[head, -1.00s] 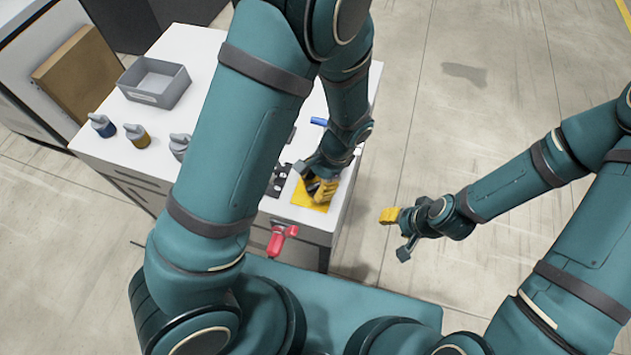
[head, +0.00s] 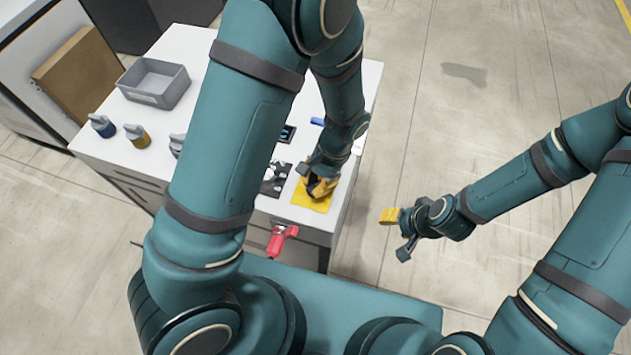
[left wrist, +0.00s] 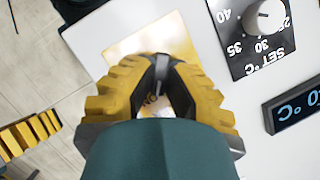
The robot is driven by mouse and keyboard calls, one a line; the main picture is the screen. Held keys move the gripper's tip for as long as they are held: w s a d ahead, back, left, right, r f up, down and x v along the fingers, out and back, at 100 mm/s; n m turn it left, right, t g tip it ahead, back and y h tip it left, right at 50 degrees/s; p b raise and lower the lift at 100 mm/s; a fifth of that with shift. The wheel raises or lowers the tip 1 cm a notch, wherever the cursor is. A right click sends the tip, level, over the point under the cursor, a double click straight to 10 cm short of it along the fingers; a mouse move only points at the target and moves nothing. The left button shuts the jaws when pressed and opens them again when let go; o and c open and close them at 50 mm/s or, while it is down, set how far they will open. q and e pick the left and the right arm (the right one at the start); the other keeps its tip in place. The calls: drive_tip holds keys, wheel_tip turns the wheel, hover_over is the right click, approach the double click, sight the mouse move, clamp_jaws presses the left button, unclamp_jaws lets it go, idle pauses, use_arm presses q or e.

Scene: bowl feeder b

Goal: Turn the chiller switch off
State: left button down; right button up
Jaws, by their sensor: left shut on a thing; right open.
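The chiller switch shows in the left wrist view as a dark grey lever (left wrist: 161,72) on a yellow plate (left wrist: 130,42) with some lettering. The plate (head: 300,200) lies on the near right part of the white cabinet top in the head view. My left gripper (head: 321,187) is right over the plate, its yellow fingers (left wrist: 160,88) shut on the lever from both sides. The fingers hide most of the switch and its markings, so I cannot read its position. My right gripper (head: 392,217) is open and empty, off the cabinet to the right.
A set-temperature dial (left wrist: 264,18) and a lit display (left wrist: 295,108) sit beside the plate. A red handle (head: 281,238) is on the cabinet's front. A grey bin (head: 153,82) and several knobbed parts (head: 136,136) stand to the left. My left arm covers the middle.

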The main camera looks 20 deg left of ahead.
use_arm(q)
drive_tip(key=n, duration=0.2)
drive_tip(key=n+g+h, duration=0.1)
drive_tip(key=n, duration=0.1)
drive_tip(key=shift+a+h, duration=0.1)
drive_tip(key=shift+h, duration=0.2)
drive_tip(key=n+h, duration=0.1)
drive_tip(key=n, duration=0.3)
drive_tip(key=n+h, duration=0.2)
drive_tip(key=n, duration=0.2)
drive_tip(key=shift+a+n, duration=0.15)
drive_tip(key=shift+n, duration=0.15)
drive_tip(key=shift+n+t+h, duration=0.5)
drive_tip(key=shift+n+h, duration=0.1)
drive_tip(key=shift+n, duration=1.3)
drive_tip(key=c, duration=1)
unclamp_jaws()
